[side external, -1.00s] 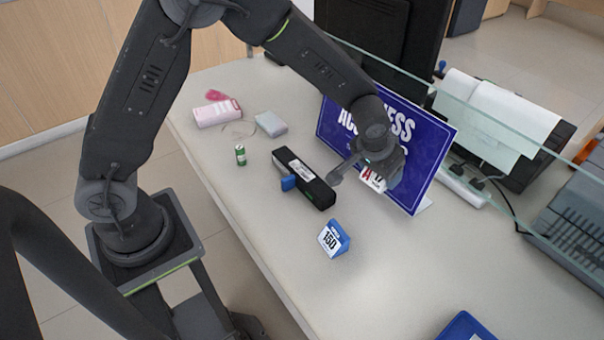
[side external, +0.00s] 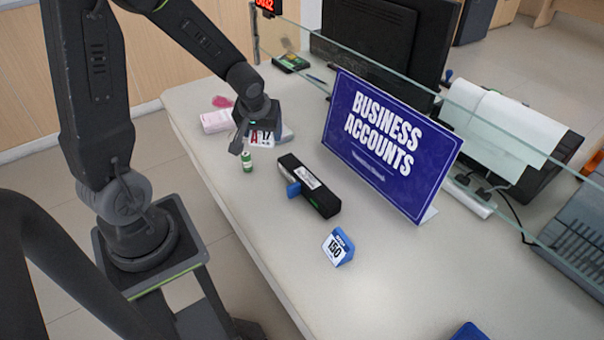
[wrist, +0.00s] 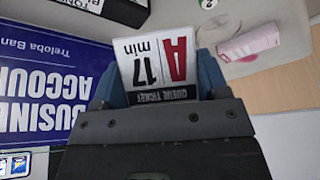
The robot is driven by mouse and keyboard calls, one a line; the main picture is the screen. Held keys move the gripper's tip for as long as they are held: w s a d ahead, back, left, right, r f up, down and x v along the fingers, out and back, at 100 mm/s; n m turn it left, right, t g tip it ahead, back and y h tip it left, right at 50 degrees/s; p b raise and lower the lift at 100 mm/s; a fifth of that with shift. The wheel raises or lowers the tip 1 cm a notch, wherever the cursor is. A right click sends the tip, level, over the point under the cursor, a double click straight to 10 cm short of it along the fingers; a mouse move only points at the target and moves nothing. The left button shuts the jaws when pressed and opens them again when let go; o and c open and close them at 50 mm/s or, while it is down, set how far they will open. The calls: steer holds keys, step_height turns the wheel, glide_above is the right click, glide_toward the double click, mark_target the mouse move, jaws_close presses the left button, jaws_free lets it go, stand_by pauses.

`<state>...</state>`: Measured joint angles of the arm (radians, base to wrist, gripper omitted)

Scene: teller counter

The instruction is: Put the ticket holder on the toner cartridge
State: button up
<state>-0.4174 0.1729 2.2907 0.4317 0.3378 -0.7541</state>
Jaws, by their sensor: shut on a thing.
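The ticket holder (side external: 263,139) shows as a white card face with a red "A" and black "17". It is gripped by my gripper (side external: 257,130), above the far left part of the counter. In the wrist view the ticket holder (wrist: 155,68) reads "QUEUE TICKET" upside down, between the two fingers. The toner cartridge (side external: 318,196) is a long black box with a white label and a blue tab, lying on the counter to the right of and nearer than my gripper. Part of the toner cartridge (wrist: 126,10) shows at the wrist view's top edge. Nothing is seen on it.
A green battery-like cylinder (side external: 247,162) stands just below my gripper in the picture. A pink-white box (side external: 217,121) lies left. A blue "150" block (side external: 338,247) stands nearer. The blue "Business Accounts" sign (side external: 385,143) and a glass screen (side external: 480,135) border the back.

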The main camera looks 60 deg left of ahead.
glide_above(303, 175)
steer(key=f, duration=0.4)
steer(key=s+d+f, duration=0.1)
steer(key=f, duration=0.1)
steer(key=shift+f, duration=1.95)
steer(key=shift+f, duration=0.2)
steer(key=o, duration=0.9)
steer(key=shift+r, duration=0.15)
steer(key=s+d+r+m, duration=0.1)
steer(key=s+d+r, duration=0.15)
steer(key=r, duration=0.45)
steer(key=s+d+r+m+t+h, duration=0.1)
steer(key=s+r+m, duration=0.1)
steer(key=s+r, duration=0.35)
steer(key=s+d+r+m, duration=0.1)
steer(key=s+d+r, duration=0.1)
steer(key=r, duration=0.7)
steer(key=s+d+r+m, duration=0.1)
steer(key=s, duration=0.2)
steer(key=s+d+r+m+t+h, duration=0.1)
steer(key=s+r+m, duration=0.1)
steer(key=s+d+r+m+h, duration=0.1)
steer(key=s+r+m, duration=0.1)
steer(key=s, duration=0.1)
steer(key=shift+s+d, duration=0.3)
steer(key=shift+d, duration=0.1)
